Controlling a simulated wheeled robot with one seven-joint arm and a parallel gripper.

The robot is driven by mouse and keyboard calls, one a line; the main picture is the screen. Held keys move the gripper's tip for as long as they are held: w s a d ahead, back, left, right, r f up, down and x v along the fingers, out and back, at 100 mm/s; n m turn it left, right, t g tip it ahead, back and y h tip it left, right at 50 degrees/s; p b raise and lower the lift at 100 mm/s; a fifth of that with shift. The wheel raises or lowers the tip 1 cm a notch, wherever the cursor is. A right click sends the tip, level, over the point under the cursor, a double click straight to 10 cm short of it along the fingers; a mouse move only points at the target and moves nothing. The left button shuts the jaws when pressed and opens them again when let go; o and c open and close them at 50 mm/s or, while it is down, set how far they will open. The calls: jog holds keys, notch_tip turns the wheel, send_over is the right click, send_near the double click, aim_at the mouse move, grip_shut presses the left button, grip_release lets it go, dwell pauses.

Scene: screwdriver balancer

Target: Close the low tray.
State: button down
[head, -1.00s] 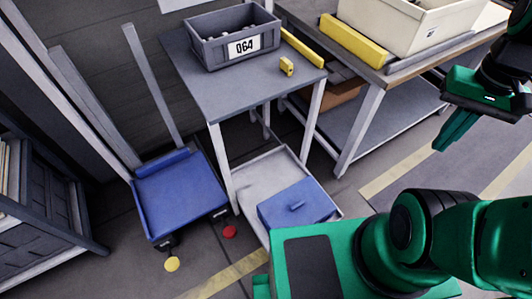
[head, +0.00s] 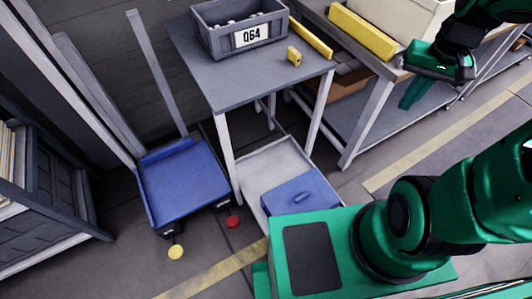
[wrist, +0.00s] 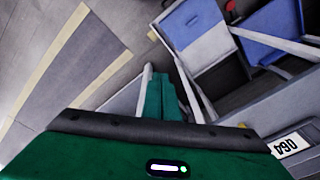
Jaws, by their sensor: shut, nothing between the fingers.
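The low tray (head: 262,160) is a pale grey shallow tray near the floor, among the legs of a grey table. In the wrist view the tray (wrist: 210,47) and the blue block (wrist: 190,20) show at the upper middle. My gripper (head: 407,103) is at the right in the head view, over the workbench's lower shelf area, apart from the tray. Its green fingers (wrist: 160,97) are together and empty.
A blue platform cart (head: 185,185) stands left of the tray. A red disc (head: 233,221) and a yellow disc (head: 176,252) are near it. A workbench (head: 380,80) stands at right.

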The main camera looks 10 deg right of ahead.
jog(key=w+a+f+t+y, duration=0.2)
jog(key=w+a+f, duration=0.6)
jog(key=w+f, duration=0.45)
jog(key=w+a+f+t+y, duration=0.2)
jog(key=w+a+f, duration=0.8)
jog(key=f, duration=0.4)
jog(key=a+f+m+t+y, duration=0.1)
jog(key=a+f+m, duration=0.15)
jog(key=f, duration=0.55)
jog(key=a+f+m+t, duration=0.1)
jog(key=a+f, duration=0.2)
jog(key=f, duration=0.4)
jog(key=s+f+m+t+h, duration=0.1)
jog(key=s+f+m, duration=0.5)
jog(key=f, duration=0.7)
send_near(264, 150)
jog(key=f, duration=0.2)
jog(key=f+n, duration=0.1)
jog(key=f, duration=0.1)
jog(key=shift+s+a+t, duration=0.2)
jog(key=shift+s+t, duration=0.05)
jog(key=shift+t, duration=0.05)
jog(key=shift+w+a, duration=0.25)
jog(key=shift+w, duration=0.35)
jog(key=shift+w+a, duration=0.2)
jog(key=shift+w, duration=0.35)
jog(key=shift+w+a, duration=0.35)
jog(key=shift+w, duration=0.4)
